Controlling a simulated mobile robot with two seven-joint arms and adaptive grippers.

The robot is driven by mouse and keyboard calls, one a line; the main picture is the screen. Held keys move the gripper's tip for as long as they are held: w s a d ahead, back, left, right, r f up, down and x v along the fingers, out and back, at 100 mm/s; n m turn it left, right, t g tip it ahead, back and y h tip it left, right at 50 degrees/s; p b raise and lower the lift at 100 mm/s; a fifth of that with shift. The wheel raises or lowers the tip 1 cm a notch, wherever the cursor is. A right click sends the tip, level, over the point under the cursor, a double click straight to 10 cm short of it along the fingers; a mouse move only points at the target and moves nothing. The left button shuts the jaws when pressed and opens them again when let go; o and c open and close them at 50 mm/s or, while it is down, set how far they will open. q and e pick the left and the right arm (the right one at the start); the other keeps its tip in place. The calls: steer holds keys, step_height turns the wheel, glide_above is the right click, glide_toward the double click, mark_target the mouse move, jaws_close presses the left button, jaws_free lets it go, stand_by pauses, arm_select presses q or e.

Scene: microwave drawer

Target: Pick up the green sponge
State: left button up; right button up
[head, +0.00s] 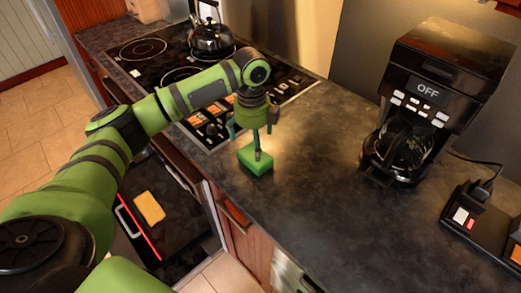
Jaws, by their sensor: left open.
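The green sponge (254,160) lies on the dark countertop (310,190), right of the stove and near the counter's front edge. My left gripper (257,146) points down directly over the sponge, its fingers open. One finger overlaps the sponge in the picture; I cannot tell whether it touches it. The finger hides a small part of the sponge. My right gripper is not in view.
A kettle (211,38) sits on the stove (160,55) at the back left. The counter around the sponge is clear.

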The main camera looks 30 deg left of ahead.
mark_target(252, 157)
arm_select(q)
steer(key=f+p, duration=0.1)
steer(key=s+f+p, duration=0.1)
steer(key=f, duration=0.1)
steer(key=shift+s, duration=0.2)
step_height(252, 157, down, 2)
steer(key=shift+w, duration=0.1)
steer(key=shift+w+f, duration=0.15)
steer(key=shift+f, duration=0.1)
steer(key=c, duration=0.5)
steer(key=shift+c, duration=0.8)
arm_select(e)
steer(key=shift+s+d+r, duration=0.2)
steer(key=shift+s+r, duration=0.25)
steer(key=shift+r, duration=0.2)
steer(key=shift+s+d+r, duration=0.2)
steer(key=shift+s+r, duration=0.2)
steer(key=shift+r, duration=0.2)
